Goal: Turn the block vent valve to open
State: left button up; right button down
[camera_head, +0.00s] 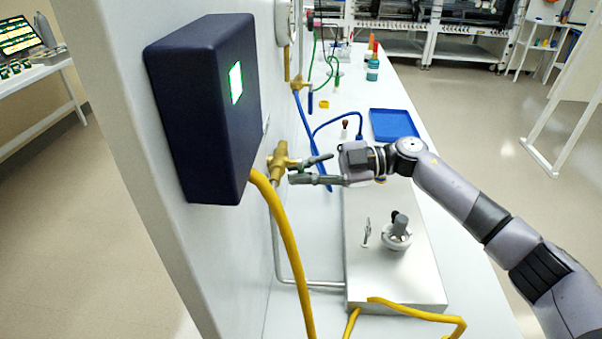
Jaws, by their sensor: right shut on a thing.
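A brass valve (279,162) sits at the pale wall panel, just below and right of a dark blue box. I take it for the block vent valve. My left gripper is not in view.
The dark blue box (202,108) with a lit screen juts from the wall close by. A metal block (378,274) with a knob stands on the white bench below my right arm. A blue tray (394,125), blue tubing and a second brass fitting (299,84) lie farther back.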

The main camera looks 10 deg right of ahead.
jog(key=c, duration=1.6)
grip_release()
jog(key=shift+c, duration=0.2)
jog(key=shift+d, duration=0.1)
jog(key=d+r, duration=0.1)
jog(key=d, duration=1.1)
jog(key=shift+s+r, duration=0.2)
jog(key=shift+a, duration=0.1)
